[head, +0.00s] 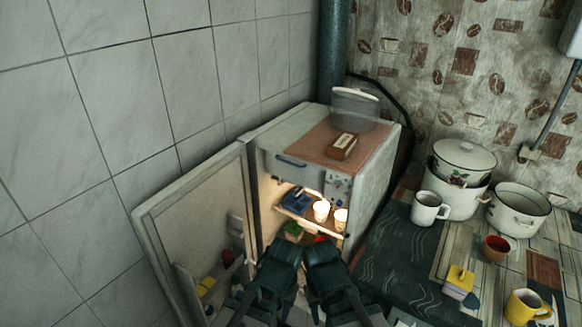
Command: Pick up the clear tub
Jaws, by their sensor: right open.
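The clear tub (353,107) stands upright on top of the small fridge, at its back edge near the pipe. It is see-through grey with a pale lid or rim. My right gripper (321,247) is low in the middle of the head view, in front of the fridge opening, well below the tub and apart from it. It is open, and I see nothing held in it. My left gripper (284,247) is close beside it on the left; its fingers are too dark to make out.
The fridge (375,165) has its door (195,225) open to the left. A brown box (342,146) lies on top, in front of the tub. White cups (321,211) stand inside. Pots (519,208) and mugs (427,208) crowd the table at right.

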